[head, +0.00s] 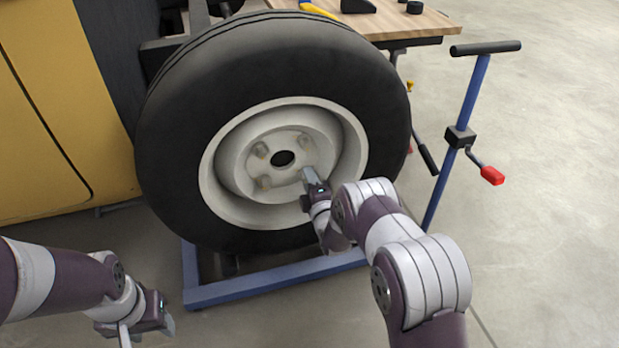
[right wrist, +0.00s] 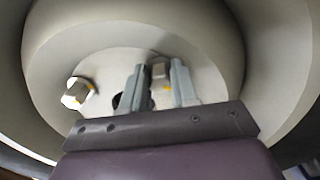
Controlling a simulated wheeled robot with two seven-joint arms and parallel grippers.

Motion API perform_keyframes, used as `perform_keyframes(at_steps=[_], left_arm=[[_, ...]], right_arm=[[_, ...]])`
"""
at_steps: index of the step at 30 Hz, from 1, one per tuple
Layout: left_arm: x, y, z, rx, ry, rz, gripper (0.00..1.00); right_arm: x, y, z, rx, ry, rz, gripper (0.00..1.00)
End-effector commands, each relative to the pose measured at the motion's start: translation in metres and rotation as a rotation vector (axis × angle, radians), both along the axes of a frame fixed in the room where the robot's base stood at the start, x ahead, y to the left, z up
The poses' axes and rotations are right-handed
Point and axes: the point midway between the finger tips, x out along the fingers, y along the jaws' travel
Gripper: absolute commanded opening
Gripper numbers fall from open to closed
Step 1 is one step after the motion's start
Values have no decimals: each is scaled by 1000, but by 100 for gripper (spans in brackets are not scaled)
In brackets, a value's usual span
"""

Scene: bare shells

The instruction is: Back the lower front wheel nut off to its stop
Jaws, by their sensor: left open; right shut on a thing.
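The wheel (head: 171,150) has a black tyre and a pale rim, and it stands facing me. Wheel nuts sit around the dark centre hole: one at upper left (head: 261,150), one at lower left (head: 264,182) and one at upper right. My right gripper (head: 308,174) is at the lower right of the hub, shut on the wheel nut there. The head view hides that nut, but the right wrist view shows the nut (right wrist: 160,71) between the fingertips. Another nut (right wrist: 77,92) shows to the left there. My left gripper (head: 147,329) is open and empty, low at the left.
A blue frame (head: 250,283) lies on the floor under the wheel. A blue stand (head: 470,90) with a black crossbar and a red-handled crank is at the right. A wooden bench (head: 415,22) is behind the wheel. A yellow body panel (head: 60,110) is at the left.

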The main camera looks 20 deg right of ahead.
Motion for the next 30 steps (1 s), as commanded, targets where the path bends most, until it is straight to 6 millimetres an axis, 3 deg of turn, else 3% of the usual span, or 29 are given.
perform_keyframes(at_steps=[15, 30], left_arm=[[0, 0, 15, 0, 0, 0, 50], [0, 0, 19, 0, 0, 0, 50]], right_arm=[[-1, 0, 2, -440, -11, 0, 0], [-1, 1, 2, -630, -19, 0, 0]])
